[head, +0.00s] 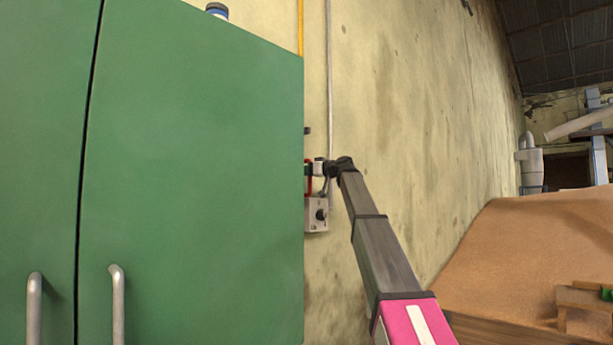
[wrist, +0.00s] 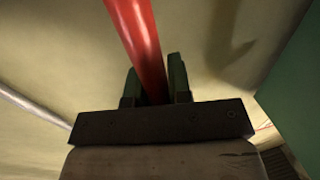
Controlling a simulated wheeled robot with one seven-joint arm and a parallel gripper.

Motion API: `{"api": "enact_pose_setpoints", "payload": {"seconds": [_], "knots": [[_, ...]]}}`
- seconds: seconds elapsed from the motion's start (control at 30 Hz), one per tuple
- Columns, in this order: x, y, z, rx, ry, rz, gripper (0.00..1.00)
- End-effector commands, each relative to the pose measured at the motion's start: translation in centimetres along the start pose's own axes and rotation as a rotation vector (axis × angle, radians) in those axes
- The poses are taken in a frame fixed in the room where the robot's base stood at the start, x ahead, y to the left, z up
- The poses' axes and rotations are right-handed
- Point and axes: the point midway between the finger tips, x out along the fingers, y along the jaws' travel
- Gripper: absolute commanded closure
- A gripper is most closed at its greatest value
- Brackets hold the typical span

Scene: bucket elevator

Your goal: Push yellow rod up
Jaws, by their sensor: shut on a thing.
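My gripper (head: 315,168) is at the wall beside the cabinet edge, well below the visible part of the yellow rod. In the wrist view my gripper (wrist: 155,82) has its two dark fingers on either side of a red bar (wrist: 136,30) and is shut on it. Whether the red bar joins the yellow rod cannot be seen.
A green cabinet (head: 200,160) with metal handles fills the left, close to my gripper. A grey switch box (head: 316,214) is on the wall just below the gripper. A pale pipe (head: 329,80) runs up the wall. A sand-coloured heap (head: 530,245) lies at the right.

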Motion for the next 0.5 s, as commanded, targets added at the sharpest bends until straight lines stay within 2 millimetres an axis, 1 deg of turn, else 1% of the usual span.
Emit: {"api": "enact_pose_setpoints", "payload": {"seconds": [0.03, 0.07, 0.1, 0.13, 0.17, 0.4, 0.5], "knots": [[0.08, 0.14, -0.78, 0.001, 0.014, 0.003, 1.00], [0.08, 0.15, -0.80, 0.001, 0.015, 0.003, 1.00], [0.08, 0.14, -0.83, 0.001, 0.015, 0.002, 0.68], [0.08, 0.14, -0.82, 0.001, 0.015, 0.002, 0.58], [0.08, 0.14, -0.77, 0.001, 0.014, 0.002, 0.56], [0.04, 0.10, -0.48, 0.001, 0.009, 0.001, 0.56], [-0.34, 0.07, -0.41, 0.000, 0.008, 0.002, 0.56]]}}
